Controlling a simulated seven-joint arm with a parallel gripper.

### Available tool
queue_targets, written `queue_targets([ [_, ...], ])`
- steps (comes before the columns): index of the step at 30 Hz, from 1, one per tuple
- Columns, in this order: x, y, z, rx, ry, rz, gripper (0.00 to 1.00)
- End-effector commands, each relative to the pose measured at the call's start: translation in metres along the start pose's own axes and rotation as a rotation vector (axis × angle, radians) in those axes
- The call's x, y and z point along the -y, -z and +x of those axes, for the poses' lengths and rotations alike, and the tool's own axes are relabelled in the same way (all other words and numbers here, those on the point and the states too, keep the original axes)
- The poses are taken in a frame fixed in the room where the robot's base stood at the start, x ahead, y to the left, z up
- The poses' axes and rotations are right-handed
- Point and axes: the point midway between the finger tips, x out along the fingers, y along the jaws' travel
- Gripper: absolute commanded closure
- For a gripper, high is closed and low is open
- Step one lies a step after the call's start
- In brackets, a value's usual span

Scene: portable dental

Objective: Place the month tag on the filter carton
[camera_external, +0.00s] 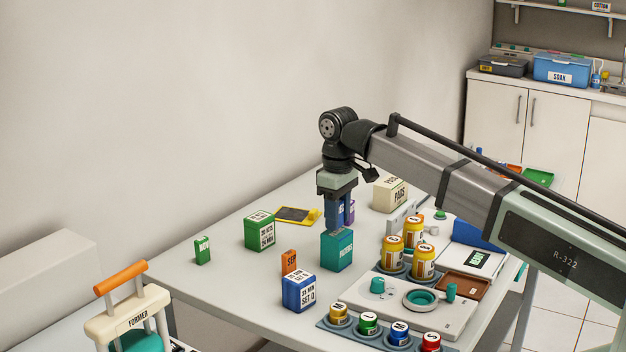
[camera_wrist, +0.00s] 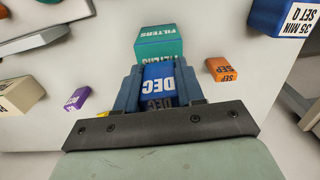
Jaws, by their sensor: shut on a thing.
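My gripper (camera_external: 339,222) points down right above the teal filter carton (camera_external: 336,254), which stands on the table with a FILTERS label. In the wrist view, my gripper (camera_wrist: 159,82) is shut on a blue month tag (camera_wrist: 160,80) reading DEC, held between both fingers. The filter carton (camera_wrist: 158,42) shows just beyond the tag in that view. In the outside view the fingers mostly hide the tag. I cannot tell whether the tag touches the carton's top.
An orange SEP tag (camera_external: 289,262) and blue SET Q carton (camera_external: 298,293) stand in front-left. A purple tag (camera_external: 350,211) and cream PADS carton (camera_external: 390,194) stand behind. A green carton (camera_external: 259,231) and green tag (camera_external: 202,250) are left. Yellow-capped jars (camera_external: 424,263) stand right.

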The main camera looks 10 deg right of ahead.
Motion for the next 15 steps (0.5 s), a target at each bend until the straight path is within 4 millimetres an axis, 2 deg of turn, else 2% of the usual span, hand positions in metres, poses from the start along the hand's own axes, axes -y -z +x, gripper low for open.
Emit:
queue_targets([
  [3,0.0001,-0.0006,0.0090,0.001,0.000,0.000,0.91],
  [14,0.0001,-0.0003,0.0114,0.000,0.000,0.000,0.91],
  [15,0.0000,-0.0002,0.0119,0.000,0.000,0.000,0.61],
])
